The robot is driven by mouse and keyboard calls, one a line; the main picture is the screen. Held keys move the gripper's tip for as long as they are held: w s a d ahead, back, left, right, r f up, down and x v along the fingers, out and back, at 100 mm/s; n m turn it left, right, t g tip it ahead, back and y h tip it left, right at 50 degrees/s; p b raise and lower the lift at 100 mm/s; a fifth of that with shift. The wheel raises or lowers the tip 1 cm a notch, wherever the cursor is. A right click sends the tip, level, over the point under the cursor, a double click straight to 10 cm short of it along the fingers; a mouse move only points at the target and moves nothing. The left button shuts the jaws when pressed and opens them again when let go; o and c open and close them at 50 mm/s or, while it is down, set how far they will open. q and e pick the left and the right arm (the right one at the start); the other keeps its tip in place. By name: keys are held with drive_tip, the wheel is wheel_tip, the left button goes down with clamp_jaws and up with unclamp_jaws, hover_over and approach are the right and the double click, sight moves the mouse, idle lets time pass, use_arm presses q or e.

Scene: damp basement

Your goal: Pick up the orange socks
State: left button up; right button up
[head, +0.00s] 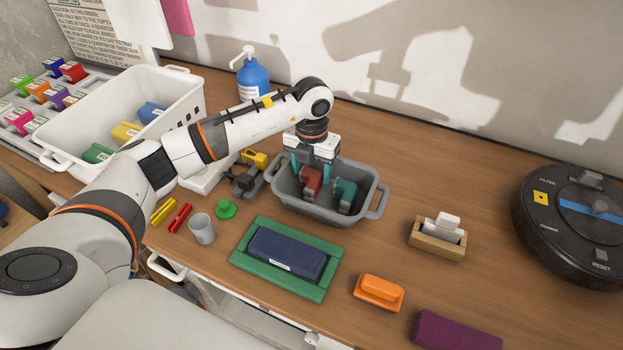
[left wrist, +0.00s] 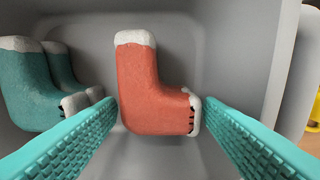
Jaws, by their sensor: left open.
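The orange socks (head: 311,180) lie in a grey basin with handles (head: 334,220) in the middle of the table. In the left wrist view an L-shaped orange sock (left wrist: 150,85) has a pale cuff and a pale toe. My left gripper (head: 311,168) is open and points down into the basin. In the left wrist view its teal fingers (left wrist: 160,104) are on either side of the orange sock; the right finger is close to the toe, and I cannot tell whether it touches. Teal socks (head: 345,190) lie beside them in the basin. My right gripper is not in view.
A white basket (head: 180,98) stands behind my left arm. A blue pump bottle (head: 252,78) is at the back. A green tray (head: 244,251), a grey cup (head: 202,229) and an orange object (head: 378,292) are in front. A black disc-shaped device (head: 570,222) is at right.

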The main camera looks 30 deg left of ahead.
use_arm(q)
drive_tip(key=shift+f, duration=0.95)
drive_tip(key=shift+c, duration=0.3)
drive_tip(key=c, duration=0.7)
drive_tip(key=shift+r, duration=0.1)
